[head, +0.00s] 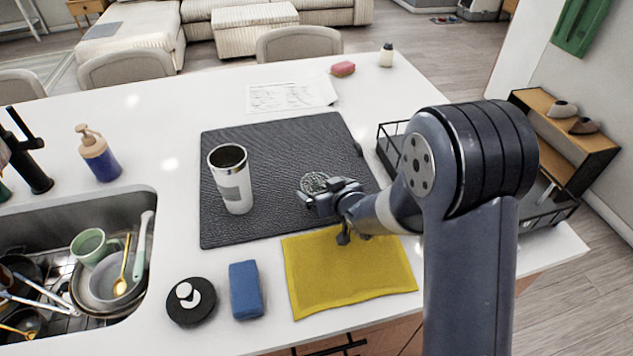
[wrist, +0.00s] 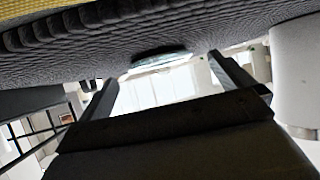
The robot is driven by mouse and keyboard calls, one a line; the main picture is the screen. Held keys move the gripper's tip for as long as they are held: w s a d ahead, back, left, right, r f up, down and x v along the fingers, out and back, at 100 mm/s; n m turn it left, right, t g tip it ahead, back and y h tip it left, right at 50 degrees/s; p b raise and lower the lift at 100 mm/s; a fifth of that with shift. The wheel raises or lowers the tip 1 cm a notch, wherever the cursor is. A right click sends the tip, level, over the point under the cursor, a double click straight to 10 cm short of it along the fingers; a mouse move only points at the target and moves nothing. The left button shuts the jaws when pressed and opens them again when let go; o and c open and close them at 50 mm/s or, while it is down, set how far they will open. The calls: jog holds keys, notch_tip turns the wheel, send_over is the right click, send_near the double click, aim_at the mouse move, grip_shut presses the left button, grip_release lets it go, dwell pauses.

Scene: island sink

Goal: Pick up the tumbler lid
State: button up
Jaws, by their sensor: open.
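A small round, see-through, patterned piece (head: 314,181), which looks like the tumbler lid, lies on the dark mat (head: 270,150) beside my gripper (head: 322,197). In the wrist view, a pale glassy disc (wrist: 160,59) shows against the mat, between and beyond the two fingers of my open gripper (wrist: 165,78). Nothing is held. The white tumbler (head: 233,185) with a dark open top stands upright on the mat to the left. A white cylinder, likely the tumbler (wrist: 298,70), shows at the right of the wrist view.
A yellow cloth (head: 345,275) lies in front of the mat, below my gripper. A blue sponge (head: 245,290) and a black disc with white pieces (head: 190,301) lie left of it. A black rack (head: 395,135) stands at right. A sink of dishes (head: 60,215) is at left.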

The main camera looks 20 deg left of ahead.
aim_at(316, 183)
jog(key=shift+x, duration=1.3)
jog(key=shift+c, duration=0.3)
jog(key=c, duration=0.9)
